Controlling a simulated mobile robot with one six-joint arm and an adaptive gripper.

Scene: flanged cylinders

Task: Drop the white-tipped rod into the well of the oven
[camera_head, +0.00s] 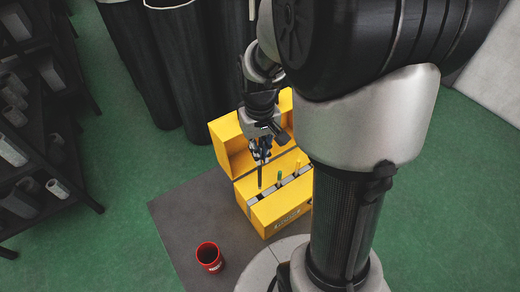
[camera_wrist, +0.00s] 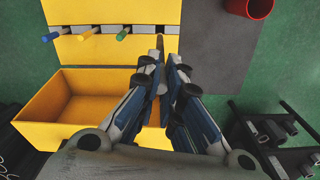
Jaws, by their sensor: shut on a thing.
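The oven (camera_head: 287,208) is a yellow block with a row of dark wells in its top, and it also shows in the wrist view (camera_wrist: 110,15). My gripper (camera_head: 260,155) is above the left end of that row, pointing down. It is shut on a dark, thin rod (camera_head: 260,175), which hangs roughly upright over the oven. In the wrist view my gripper (camera_wrist: 168,70) has the rod (camera_wrist: 160,45) at its fingertips, close to the end well. A white tip cannot be made out. Whether the rod's lower end is inside the well cannot be told.
Several rods with coloured ends, one blue (camera_wrist: 48,38) and one green (camera_wrist: 123,35), stand in other wells. An open yellow bin (camera_wrist: 85,92) adjoins the oven. A red cup (camera_head: 209,257) stands on the grey mat (camera_head: 185,220). Dark shelves (camera_head: 45,130) are at left.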

